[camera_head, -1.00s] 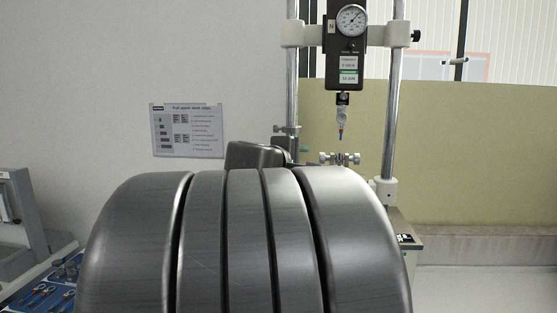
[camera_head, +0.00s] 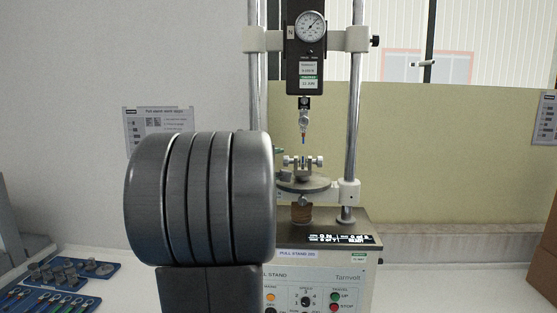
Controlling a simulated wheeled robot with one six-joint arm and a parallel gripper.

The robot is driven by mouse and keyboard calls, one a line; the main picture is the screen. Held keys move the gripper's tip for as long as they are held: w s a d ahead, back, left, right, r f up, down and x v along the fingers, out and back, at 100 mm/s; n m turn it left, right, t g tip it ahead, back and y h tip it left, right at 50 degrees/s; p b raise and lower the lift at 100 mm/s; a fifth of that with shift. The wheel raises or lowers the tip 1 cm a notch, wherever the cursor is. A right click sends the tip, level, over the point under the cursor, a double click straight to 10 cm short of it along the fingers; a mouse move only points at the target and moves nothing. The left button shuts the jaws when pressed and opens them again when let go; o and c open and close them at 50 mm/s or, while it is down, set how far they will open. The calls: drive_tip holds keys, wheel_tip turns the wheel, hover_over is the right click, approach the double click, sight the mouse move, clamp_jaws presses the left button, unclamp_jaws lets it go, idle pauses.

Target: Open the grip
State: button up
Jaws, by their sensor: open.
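The pull stand (camera_head: 335,222) stands right of centre, with a dial gauge head (camera_head: 307,66) between two posts. A small lower grip (camera_head: 303,168) with a knurled screw at each side sits on a round plate. A small blue-tipped piece shows between its jaws; whether they clamp it I cannot tell. A thin fitting with an orange-and-blue tip (camera_head: 304,137) hangs above, apart from the lower grip. My large grey arm link fills the left centre and covers the left part of the stand. I cannot make out my gripper; it appears hidden behind my arm.
Blue trays (camera_head: 45,300) with tools and metal parts lie on the table at lower left. A control panel (camera_head: 318,297) with knob and buttons is on the stand's front. A brown box (camera_head: 545,255) is at the right edge. The table right of the stand is clear.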

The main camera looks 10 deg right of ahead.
drive_tip(key=shift+x, duration=1.45)
drive_tip(key=c, duration=1)
drive_tip(key=shift+f+b, duration=0.25)
drive_tip(key=shift+b, duration=0.3)
drive_tip(key=shift+f+b, duration=0.1)
drive_tip(key=shift+b, duration=1.05)
drive_tip(key=m+t+h+b, duration=0.1)
drive_tip(key=b, duration=0.8)
drive_tip(key=t+h+b, duration=0.1)
drive_tip(key=t+b, duration=0.1)
drive_tip(key=b, duration=0.8)
drive_tip(key=shift+f+m, duration=0.25)
drive_tip(key=shift+m, duration=0.15)
drive_tip(key=shift+r+h+b, duration=0.15)
drive_tip(key=shift+h+b, duration=0.15)
drive_tip(key=shift+b, duration=0.7)
